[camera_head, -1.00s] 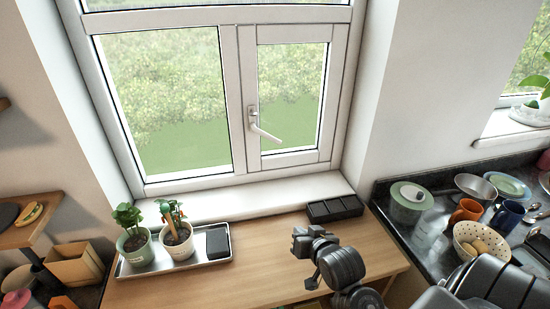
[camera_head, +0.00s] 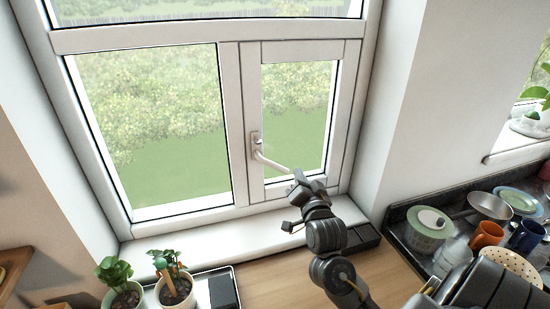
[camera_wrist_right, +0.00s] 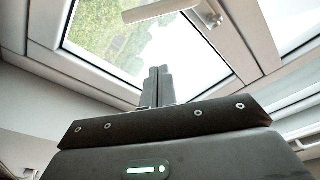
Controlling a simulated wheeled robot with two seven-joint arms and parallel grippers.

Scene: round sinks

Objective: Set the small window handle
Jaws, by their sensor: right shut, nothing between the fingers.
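The small window handle (camera_head: 268,158) is a white lever on the left frame of the small right-hand window pane (camera_head: 298,115). Its lever slants down to the right from its base plate. My right gripper (camera_head: 299,178) is in front of the small pane's lower frame, just below and right of the lever's tip. In the right wrist view its two fingers (camera_wrist_right: 158,84) are together with nothing between them. There the handle lever (camera_wrist_right: 155,10) crosses the top of the picture, beyond the fingertips, with a visible gap. My left gripper is not in view.
Two potted plants (camera_head: 174,287) and a dark block stand on a tray at lower left. A black divided box (camera_head: 360,240) is partly behind my right arm. Dishes and an orange mug (camera_head: 487,235) crowd the counter at right. The sill (camera_head: 215,243) is mostly clear.

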